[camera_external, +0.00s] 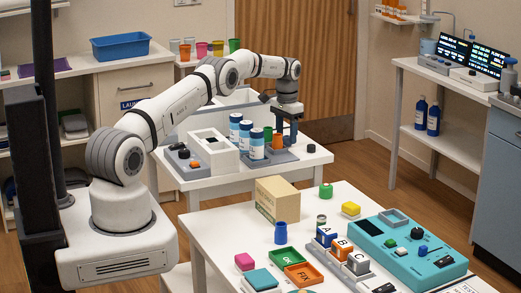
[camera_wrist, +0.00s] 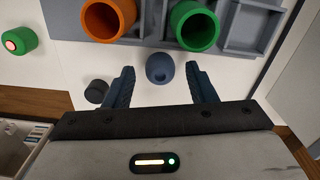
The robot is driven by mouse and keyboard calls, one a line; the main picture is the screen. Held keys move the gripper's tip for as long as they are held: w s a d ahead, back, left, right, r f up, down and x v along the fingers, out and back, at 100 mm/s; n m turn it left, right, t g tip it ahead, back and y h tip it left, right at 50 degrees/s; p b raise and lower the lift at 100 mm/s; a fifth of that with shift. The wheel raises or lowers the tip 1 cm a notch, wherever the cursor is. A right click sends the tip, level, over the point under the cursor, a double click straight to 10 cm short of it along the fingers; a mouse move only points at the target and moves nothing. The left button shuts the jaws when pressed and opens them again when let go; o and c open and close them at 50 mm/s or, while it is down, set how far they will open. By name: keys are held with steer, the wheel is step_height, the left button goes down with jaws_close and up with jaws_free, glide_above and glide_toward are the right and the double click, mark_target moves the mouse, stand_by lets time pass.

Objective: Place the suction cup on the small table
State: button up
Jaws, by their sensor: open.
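My gripper (camera_external: 286,132) points down over the right end of the rear white table (camera_external: 222,184). In the wrist view its two dark fingers (camera_wrist: 160,82) are apart. A small dark blue rounded piece with a dark opening (camera_wrist: 160,68) shows between the fingertips; it looks like the suction cup, but I cannot be sure. I see no finger touching it. A dark grey cylinder (camera_wrist: 96,91) lies left of the left finger. In the external view the blue piece is not clearly visible near the fingers.
A grey rack (camera_wrist: 150,42) holds an orange cup (camera_wrist: 103,20) and a green cup (camera_wrist: 194,24) close beyond the fingertips. A green piece with a red button (camera_wrist: 20,41) is at left. White blue-labelled jars (camera_external: 257,144) stand beside my gripper. The front table (camera_external: 215,225) is crowded.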

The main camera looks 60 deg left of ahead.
mark_target(287, 136)
step_height(287, 136, up, 12)
steer(key=shift+f, duration=0.2)
